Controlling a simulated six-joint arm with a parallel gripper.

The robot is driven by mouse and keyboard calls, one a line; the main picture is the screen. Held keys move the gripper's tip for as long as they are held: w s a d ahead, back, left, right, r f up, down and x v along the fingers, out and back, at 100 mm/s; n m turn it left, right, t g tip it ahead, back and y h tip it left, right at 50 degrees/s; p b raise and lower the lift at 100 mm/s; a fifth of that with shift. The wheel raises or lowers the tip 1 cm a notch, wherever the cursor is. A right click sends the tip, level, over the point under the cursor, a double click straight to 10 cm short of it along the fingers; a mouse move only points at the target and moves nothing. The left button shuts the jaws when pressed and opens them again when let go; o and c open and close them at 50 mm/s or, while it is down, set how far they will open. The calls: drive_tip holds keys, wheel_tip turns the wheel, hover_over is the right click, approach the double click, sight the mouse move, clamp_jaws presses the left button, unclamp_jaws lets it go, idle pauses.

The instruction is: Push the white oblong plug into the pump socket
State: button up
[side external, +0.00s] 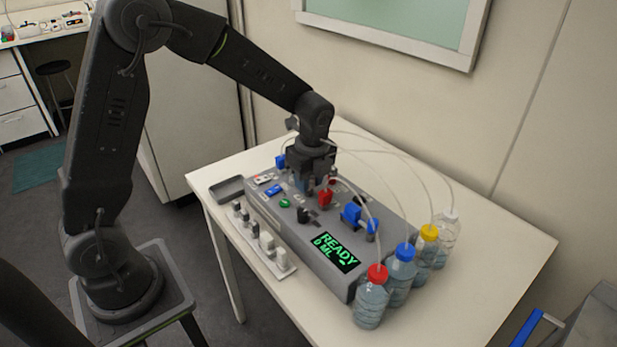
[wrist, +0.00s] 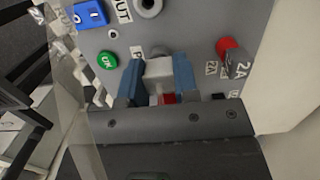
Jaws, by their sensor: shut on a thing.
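My gripper (wrist: 158,82) is shut on the white oblong plug (wrist: 159,70), with a blue finger on each side of it in the wrist view. The plug lies right over the panel of the grey device, beside a partly covered label starting with "P". A grey rounded part (wrist: 158,49) shows just past the plug; the pump socket itself is mostly hidden, and I cannot tell whether the plug is seated. In the side view my gripper (side external: 311,186) points down at the back part of the device (side external: 335,225), and the plug is hidden there.
Several capped bottles (side external: 371,305) stand at the device's right end. A white strip (side external: 284,272) with plugs lies in front; a grey tray (side external: 227,190) is at left.

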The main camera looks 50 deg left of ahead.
drive_tip(key=shift+f, duration=0.2)
drive_tip(key=o, duration=1)
wheel_tip(320, 180, up, 13)
drive_tip(key=d, duration=0.2)
drive_tip(key=s+r+n+t, duration=0.1)
drive_tip(key=s+n+t, duration=0.1)
drive_tip(key=s+n, duration=0.4)
drive_tip(key=s+d+n+t+h, duration=0.1)
drive_tip(key=s+n, duration=0.5)
drive_tip(key=s, duration=0.1)
drive_tip(key=s+d+r+n+t, duration=0.1)
drive_tip(key=s+n+t, duration=0.1)
drive_tip(key=s+n, duration=0.4)
drive_tip(key=shift+s+d+r+t, duration=0.2)
drive_tip(key=shift+s+r+t, duration=0.15)
drive_tip(key=shift+s, duration=0.4)
